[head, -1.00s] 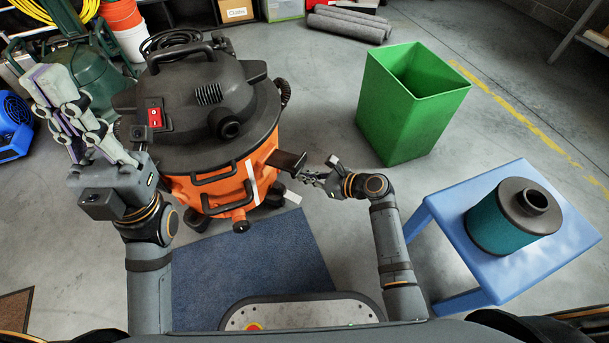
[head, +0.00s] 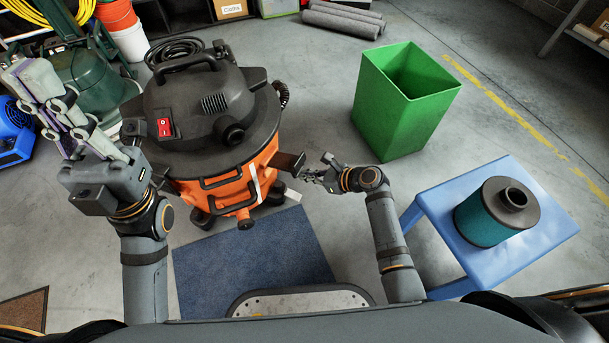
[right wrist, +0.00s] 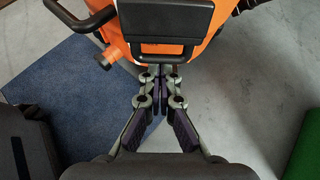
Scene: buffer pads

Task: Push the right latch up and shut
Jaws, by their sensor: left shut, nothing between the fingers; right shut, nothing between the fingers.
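The shop vacuum has an orange drum (head: 230,190) and a black lid (head: 205,105) with a red switch. The right latch (head: 288,161) is a dark flap sticking outward from the drum's right side. It also shows in the right wrist view (right wrist: 160,52), just beyond my fingertips. My right gripper (head: 308,175) is shut and empty, close to the latch's outer end and a little below it; I cannot tell whether they touch. The right wrist view shows its closed fingertips (right wrist: 160,75). My left gripper (head: 45,90) is shut and empty, raised left of the vacuum.
A blue mat (head: 250,255) lies in front of the vacuum. A green bin (head: 400,110) stands to the right. A blue stool (head: 470,258) holds a teal filter (head: 492,220). Bare floor lies between vacuum and bin.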

